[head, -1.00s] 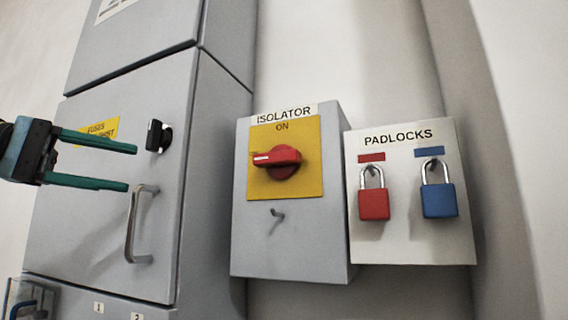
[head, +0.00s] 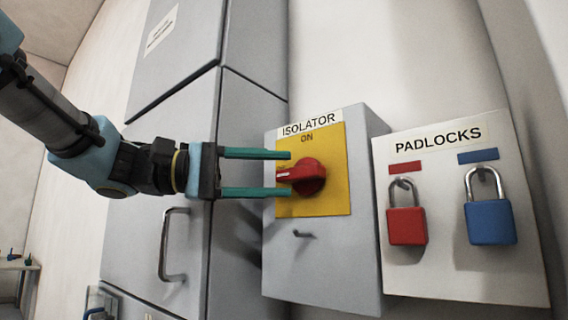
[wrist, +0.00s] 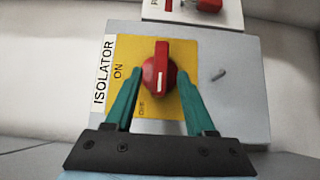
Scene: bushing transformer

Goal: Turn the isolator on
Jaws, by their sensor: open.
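The isolator box (head: 320,270) is grey with a yellow plate (head: 335,198) marked ON at its top. Its red rotary knob (head: 308,177) has a white line on its handle. In the head view the handle points left, sideways to the ON mark. My gripper (head: 290,172) is open, with its two green fingers reaching to the knob from the left, one higher and one lower. In the wrist view the knob (wrist: 159,72) shows between and just beyond the open fingertips (wrist: 160,76). Whether a finger touches the knob cannot be told.
A small peg (head: 303,234) sticks out below the yellow plate. A padlocks board (head: 450,275) on the right holds a red padlock (head: 407,226) and a blue padlock (head: 490,222). A grey cabinet with a handle (head: 165,245) stands left.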

